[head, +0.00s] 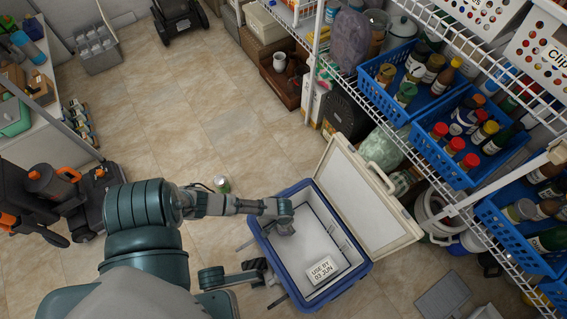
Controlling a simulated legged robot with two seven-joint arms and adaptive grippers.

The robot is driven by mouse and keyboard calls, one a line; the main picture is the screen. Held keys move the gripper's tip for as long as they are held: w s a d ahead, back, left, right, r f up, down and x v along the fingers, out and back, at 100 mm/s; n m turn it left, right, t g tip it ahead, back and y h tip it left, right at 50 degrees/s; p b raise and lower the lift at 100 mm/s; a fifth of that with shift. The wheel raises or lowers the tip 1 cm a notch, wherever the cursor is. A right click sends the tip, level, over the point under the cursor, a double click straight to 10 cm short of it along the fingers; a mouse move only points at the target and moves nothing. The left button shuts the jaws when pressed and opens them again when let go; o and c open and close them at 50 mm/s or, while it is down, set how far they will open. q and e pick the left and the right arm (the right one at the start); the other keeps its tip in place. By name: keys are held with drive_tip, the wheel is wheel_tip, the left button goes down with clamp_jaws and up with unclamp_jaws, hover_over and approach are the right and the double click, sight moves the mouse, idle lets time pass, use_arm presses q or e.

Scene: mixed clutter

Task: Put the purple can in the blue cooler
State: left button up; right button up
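The blue cooler (265,252) stands open on the floor, with a white inside and its pale lid (368,195) swung back to the right. A white label reading "USE BY 03 JUN" shows inside it. My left gripper (284,224) reaches over the cooler's left rim, with its tip inside the opening. Its fingers are too small and dark to tell whether they hold anything. My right gripper (262,271) is low beside the cooler's left wall, its fingers unclear. I cannot make out a purple can.
Wire shelving (395,112) with blue baskets of bottles and jars (455,140) fills the right side. A dark wheeled machine with orange parts (50,190) stands at left. A grey crate (97,50) is at upper left. The tiled floor above my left arm is mostly clear.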

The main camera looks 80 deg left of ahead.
use_arm(q)
drive_tip(key=shift+s+a, duration=0.1)
drive_tip(key=shift+a, duration=0.1)
wheel_tip(320, 180, up, 12)
idle(0.4)
